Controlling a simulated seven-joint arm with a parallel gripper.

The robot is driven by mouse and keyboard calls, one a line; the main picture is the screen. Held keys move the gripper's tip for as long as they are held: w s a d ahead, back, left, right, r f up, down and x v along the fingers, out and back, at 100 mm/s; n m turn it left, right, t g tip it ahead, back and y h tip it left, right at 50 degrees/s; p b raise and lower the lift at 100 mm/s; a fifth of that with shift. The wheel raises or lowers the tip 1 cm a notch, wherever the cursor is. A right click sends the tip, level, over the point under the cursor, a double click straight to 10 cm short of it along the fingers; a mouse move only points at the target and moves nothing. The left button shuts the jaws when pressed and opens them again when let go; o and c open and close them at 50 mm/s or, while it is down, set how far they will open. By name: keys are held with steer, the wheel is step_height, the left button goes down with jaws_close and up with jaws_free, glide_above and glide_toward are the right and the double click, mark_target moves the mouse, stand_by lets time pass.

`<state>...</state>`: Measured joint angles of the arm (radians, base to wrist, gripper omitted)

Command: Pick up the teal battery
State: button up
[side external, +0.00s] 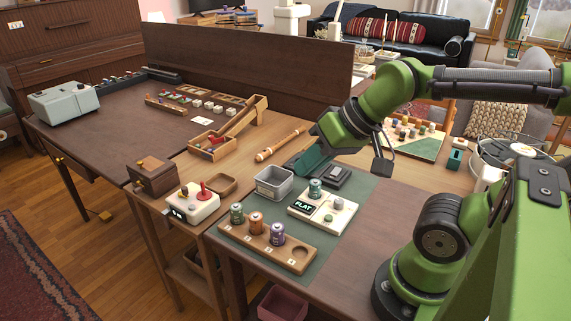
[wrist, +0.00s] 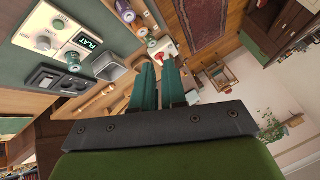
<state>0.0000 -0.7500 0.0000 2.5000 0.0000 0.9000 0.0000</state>
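The teal battery (side external: 315,189) stands upright on the white tester (side external: 335,219), whose small dark display reads "FLAT". In the wrist view the battery (wrist: 73,59) shows at the upper left, on the tester (wrist: 50,22). My gripper (side external: 308,164) is above and behind the battery in the side view, apart from it, over the area of a dark device. In the wrist view its two teal fingers (wrist: 159,80) lie close together with nothing seen held between them.
A wooden tray (side external: 290,258) in front holds green, orange and purple batteries and an empty round hole. A grey bin (side external: 273,184) stands left of the tester. A dark device (side external: 335,176) lies behind it. A white box with a red joystick (side external: 194,205) is farther left.

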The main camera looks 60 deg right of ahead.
steer(key=o, duration=0.9)
steer(key=n+g+h, duration=0.1)
steer(key=g+h, duration=0.1)
steer(key=g, duration=0.5)
glide_above(316, 182)
step_height(316, 182, down, 5)
steer(key=f, duration=1)
steer(key=shift+s+a+f, duration=0.15)
steer(key=shift+a, duration=0.05)
steer(key=shift+w+d+f, duration=0.1)
steer(key=shift+f, duration=1.4)
steer(key=shift+w+d+f, duration=0.1)
steer(key=shift+f, duration=1.4)
